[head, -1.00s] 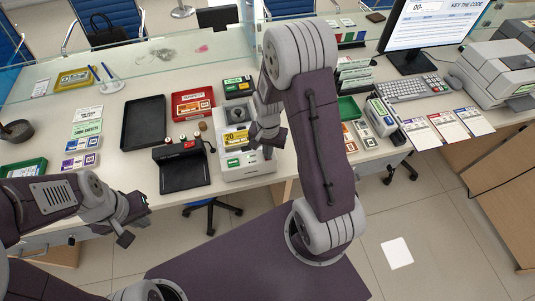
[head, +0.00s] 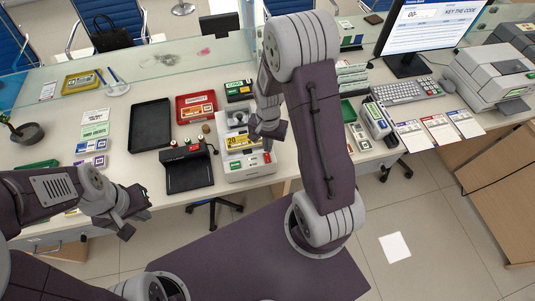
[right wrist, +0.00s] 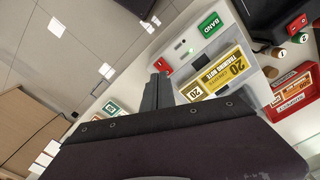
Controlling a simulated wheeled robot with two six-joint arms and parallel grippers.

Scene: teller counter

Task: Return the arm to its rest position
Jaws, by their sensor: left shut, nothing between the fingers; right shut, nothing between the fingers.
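My right arm rises in the middle of the head view. Its gripper (head: 268,134) is shut and empty, over the pale note machine (head: 248,170) on the counter. I cannot tell the exact gap between the fingers and the machine. My left gripper (head: 135,212) is shut and empty at the lower left, in front of the counter's near edge.
A black tray (head: 150,126), a red tray (head: 197,107) and a black device (head: 188,174) stand left of the machine. A keyboard (head: 398,91), monitor and printer (head: 490,73) are at the right. A glass screen runs along the back.

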